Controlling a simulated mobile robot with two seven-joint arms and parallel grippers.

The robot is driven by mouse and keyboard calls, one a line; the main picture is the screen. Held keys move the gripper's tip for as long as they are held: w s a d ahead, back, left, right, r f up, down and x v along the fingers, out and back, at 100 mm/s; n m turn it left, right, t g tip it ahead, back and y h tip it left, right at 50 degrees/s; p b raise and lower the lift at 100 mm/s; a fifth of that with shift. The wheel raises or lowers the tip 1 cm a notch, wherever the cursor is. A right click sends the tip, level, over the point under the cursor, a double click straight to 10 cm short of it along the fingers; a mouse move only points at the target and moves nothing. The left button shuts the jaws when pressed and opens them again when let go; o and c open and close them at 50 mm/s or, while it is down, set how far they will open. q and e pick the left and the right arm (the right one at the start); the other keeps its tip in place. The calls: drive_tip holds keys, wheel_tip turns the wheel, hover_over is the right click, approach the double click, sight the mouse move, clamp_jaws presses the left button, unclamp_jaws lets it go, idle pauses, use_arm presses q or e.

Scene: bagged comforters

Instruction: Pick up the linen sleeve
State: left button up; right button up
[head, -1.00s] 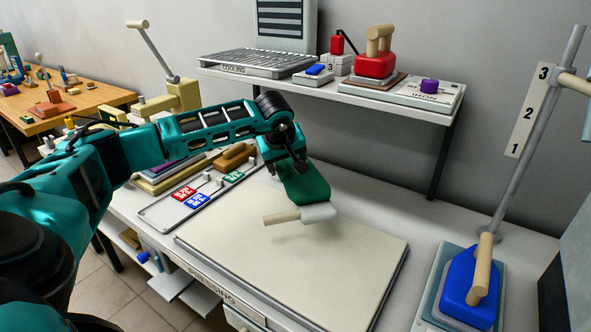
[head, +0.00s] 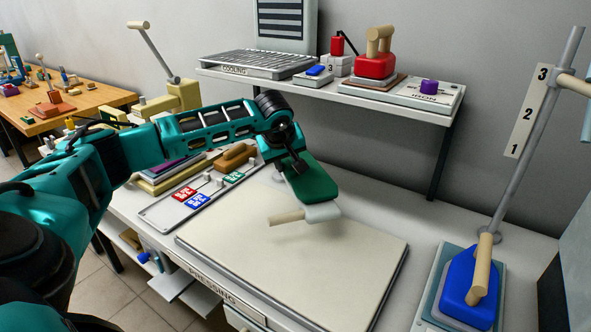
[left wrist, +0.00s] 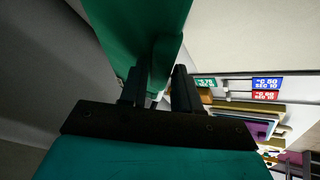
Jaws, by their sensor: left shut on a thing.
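My left gripper (head: 296,164) hangs above the pressing board (head: 240,258) and is shut on a dark green flat piece (head: 319,187). This piece may be the linen sleeve; its fabric is not clear. A pale rod (head: 286,218) and a grey-white end (head: 323,212) show at the lower edge of the green piece, over the board, with a soft shadow below. In the left wrist view my fingers (left wrist: 160,92) meet the green piece (left wrist: 140,35), which fills the top. My right gripper is not in view.
Left of the board lies a tray (head: 160,220) with red, blue and green cards. A shelf (head: 400,107) with a red iron-like block (head: 375,65) runs along the wall. A blue press (head: 470,279) stands at the right. Most of the board is clear.

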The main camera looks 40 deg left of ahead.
use_arm(q)
drive_tip(key=shift+s+d+f, duration=0.15)
drive_tip(key=shift+f, duration=0.15)
drive_tip(key=shift+r+p, duration=0.9)
clamp_jaws()
drive_tip(key=shift+r+p, duration=1.15)
drive_tip(key=shift+r, duration=0.55)
drive_tip(key=shift+w+r+p, duration=0.2)
drive_tip(key=shift+r+p, duration=0.2)
drive_tip(key=shift+r, duration=2.1)
